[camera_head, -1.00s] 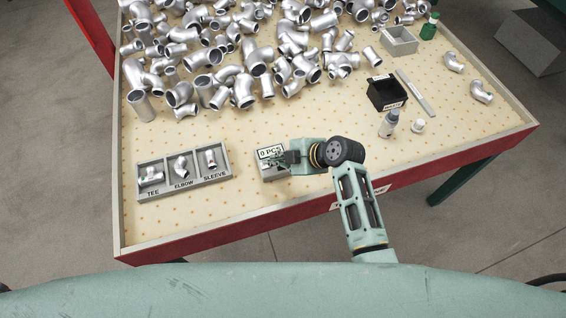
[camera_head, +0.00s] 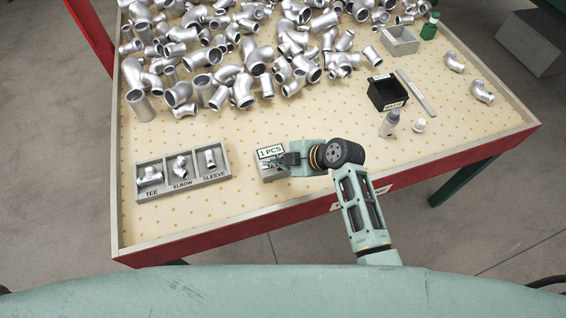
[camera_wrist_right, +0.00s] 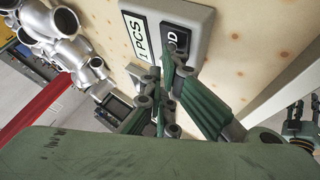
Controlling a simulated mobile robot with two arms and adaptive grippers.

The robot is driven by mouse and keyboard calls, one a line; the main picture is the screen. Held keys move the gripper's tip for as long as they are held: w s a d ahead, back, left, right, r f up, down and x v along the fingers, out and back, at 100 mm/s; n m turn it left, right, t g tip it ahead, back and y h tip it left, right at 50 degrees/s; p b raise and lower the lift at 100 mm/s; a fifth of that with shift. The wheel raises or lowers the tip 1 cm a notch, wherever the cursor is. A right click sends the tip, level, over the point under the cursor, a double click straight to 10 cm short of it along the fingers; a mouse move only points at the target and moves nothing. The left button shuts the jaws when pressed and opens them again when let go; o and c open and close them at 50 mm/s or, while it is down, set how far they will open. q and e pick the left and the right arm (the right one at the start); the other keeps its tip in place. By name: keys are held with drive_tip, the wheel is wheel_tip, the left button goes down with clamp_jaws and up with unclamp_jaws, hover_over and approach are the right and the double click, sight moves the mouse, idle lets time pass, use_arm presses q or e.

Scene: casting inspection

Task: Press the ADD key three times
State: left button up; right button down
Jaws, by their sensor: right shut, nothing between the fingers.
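The counter box (camera_head: 266,174) sits near the front edge of the table, and its display (camera_head: 270,152) reads "1 PCS". In the right wrist view the display (camera_wrist_right: 137,37) and the dark ADD key (camera_wrist_right: 175,38) lie side by side on the box. Only the end of the key's label shows; the fingers cover the rest. My right gripper (camera_head: 279,160) is shut and empty, with its fingertips over the key. In the right wrist view the fingertips (camera_wrist_right: 168,62) overlap the key's lower part; I cannot tell whether they touch it.
A sorting tray (camera_head: 197,181) labelled TEE, ELBOW and SLEEVE stands left of the box. Many metal fittings (camera_head: 240,60) cover the back of the table. A black bin (camera_head: 385,95) and a bottle (camera_head: 389,124) stand to the right. The board between is clear.

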drive_tip(key=shift+f, duration=0.15)
idle(0.3)
drive_tip(key=shift+r+p, duration=0.6)
drive_tip(key=shift+r, duration=0.2)
wheel_tip(320, 180, up, 5)
drive_tip(key=p, duration=0.4)
idle(1.7)
